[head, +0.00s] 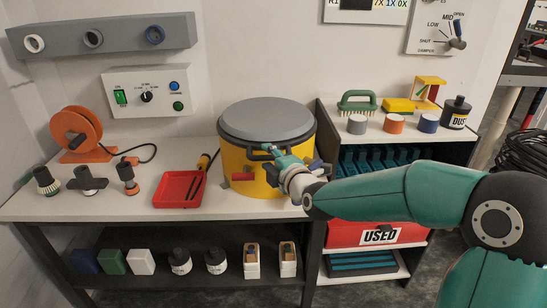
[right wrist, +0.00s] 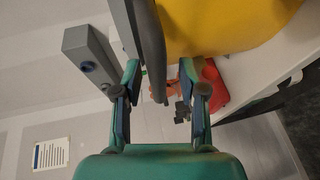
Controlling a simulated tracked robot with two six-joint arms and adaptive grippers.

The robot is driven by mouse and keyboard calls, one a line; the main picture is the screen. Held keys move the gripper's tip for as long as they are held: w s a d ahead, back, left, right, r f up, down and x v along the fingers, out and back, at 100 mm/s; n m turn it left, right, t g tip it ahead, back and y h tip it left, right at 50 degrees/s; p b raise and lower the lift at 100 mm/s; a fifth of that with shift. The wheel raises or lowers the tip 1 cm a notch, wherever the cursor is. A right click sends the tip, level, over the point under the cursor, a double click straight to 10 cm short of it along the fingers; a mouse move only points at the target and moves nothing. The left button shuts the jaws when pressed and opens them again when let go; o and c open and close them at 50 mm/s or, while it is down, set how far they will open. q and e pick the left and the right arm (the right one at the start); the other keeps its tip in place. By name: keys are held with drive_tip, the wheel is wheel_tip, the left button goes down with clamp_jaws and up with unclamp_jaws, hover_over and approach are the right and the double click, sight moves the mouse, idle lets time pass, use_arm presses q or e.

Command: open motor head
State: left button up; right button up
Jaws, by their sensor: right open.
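The motor head is a dark grey round lid (head: 266,118) seated on a yellow drum (head: 238,168) at the middle of the bench. The yellow drum (right wrist: 220,25) fills the upper right there. My left gripper is not in view.
A red tray (head: 180,190) with a screwdriver lies left of the drum. An orange reel (head: 76,130) and several small tools stand farther left. A right-hand shelf (head: 390,133) holds a brush, coloured rolls and a dark bottle. A control box (head: 148,90) is on the wall.

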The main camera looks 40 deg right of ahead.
drive_tip(key=shift+c, duration=0.3)
clamp_jaws()
